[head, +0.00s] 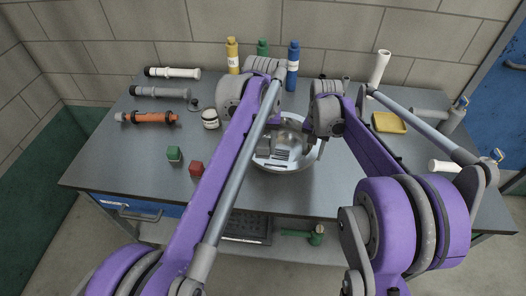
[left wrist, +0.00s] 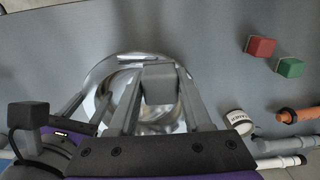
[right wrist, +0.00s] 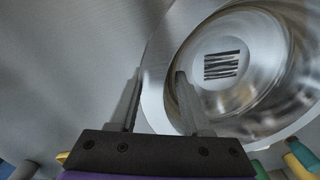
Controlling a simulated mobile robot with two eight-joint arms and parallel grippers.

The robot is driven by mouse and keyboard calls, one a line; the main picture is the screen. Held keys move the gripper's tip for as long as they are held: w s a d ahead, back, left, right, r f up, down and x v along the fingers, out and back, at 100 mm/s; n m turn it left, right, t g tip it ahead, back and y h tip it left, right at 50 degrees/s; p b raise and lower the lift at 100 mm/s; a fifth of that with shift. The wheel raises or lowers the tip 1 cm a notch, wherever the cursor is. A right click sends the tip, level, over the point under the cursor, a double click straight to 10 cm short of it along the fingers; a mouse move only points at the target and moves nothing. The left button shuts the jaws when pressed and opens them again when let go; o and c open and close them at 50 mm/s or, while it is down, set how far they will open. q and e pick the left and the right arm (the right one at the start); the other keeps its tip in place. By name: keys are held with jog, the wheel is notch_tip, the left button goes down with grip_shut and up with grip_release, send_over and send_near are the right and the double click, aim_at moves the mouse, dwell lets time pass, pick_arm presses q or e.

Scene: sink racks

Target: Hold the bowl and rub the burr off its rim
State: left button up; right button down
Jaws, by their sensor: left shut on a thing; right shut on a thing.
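The shiny metal bowl (head: 296,161) sits on the grey bench top; it also shows in the left wrist view (left wrist: 112,72) and right wrist view (right wrist: 262,110). My left gripper (head: 265,143) is over the bowl's left part, shut on a grey block (left wrist: 159,82). Whether the block touches the rim, I cannot tell. My right gripper (right wrist: 158,78) is at the bowl's right side, shut on the bowl's rim, which passes between its fingers. A dark striped patch (right wrist: 222,65) shows inside the bowl. I cannot make out the burr.
Red (head: 197,168) and green (head: 174,153) cubes, a white jar (head: 210,119) and an orange tube (head: 147,117) lie left of the bowl. Several bottles stand behind it. A yellow tray (head: 389,123) and white pipes are to the right. The bench's front middle is clear.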

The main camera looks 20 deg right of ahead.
pick_arm(q)
jog(key=shift+r, duration=0.45)
jog(key=shift+r, duration=1.5)
pick_arm(e)
jog(key=shift+c, duration=1.4)
grip_release()
notch_tip(320, 180, up, 12)
jog(key=shift+f, duration=0.1)
